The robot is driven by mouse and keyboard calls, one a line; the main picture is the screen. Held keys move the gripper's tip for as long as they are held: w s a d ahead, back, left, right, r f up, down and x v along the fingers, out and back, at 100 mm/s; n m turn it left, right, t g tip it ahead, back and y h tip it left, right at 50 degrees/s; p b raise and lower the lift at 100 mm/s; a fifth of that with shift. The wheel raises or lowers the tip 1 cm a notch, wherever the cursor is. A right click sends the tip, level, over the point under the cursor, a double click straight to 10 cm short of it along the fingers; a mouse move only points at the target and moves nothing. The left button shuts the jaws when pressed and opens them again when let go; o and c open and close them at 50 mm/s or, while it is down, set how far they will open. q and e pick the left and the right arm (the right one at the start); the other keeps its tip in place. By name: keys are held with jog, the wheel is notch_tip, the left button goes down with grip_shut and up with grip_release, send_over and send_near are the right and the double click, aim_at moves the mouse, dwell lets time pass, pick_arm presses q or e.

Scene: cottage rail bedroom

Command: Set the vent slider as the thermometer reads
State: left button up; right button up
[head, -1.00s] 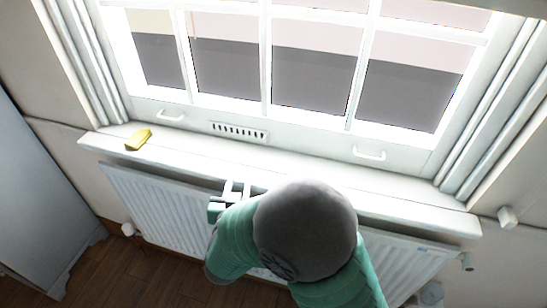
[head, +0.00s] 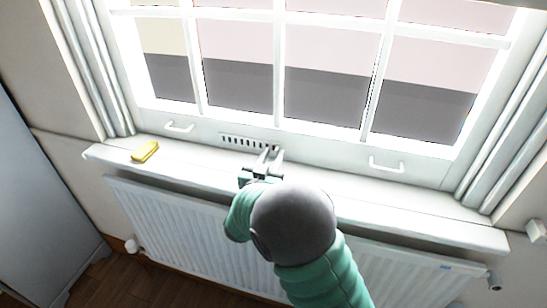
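The vent (head: 240,141) is a white strip with a row of dark slots in the bottom rail of the window frame. I cannot make out its slider knob; the right end of the vent is partly behind my fingers. My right gripper (head: 271,152) is at the vent's right end, with its two fingers pointing at the frame and a gap between them. It looks open, and I cannot tell whether it touches the vent. No thermometer can be made out in this view. My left gripper is not in view.
A yellow block (head: 145,151) lies on the left of the white windowsill (head: 400,207). Two white sash handles (head: 386,165) stick out from the frame, one each side of the vent. A white radiator (head: 185,220) is below the sill. The sill's right part is clear.

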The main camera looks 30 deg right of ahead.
jog(key=shift+w+d, duration=0.15)
jog(key=shift+w, duration=0.05)
jog(key=shift+d, duration=0.2)
jog(key=shift+c, duration=0.3)
jog(key=shift+d, duration=0.1)
grip_shut()
jog(key=shift+f, duration=0.15)
dwell(0.6)
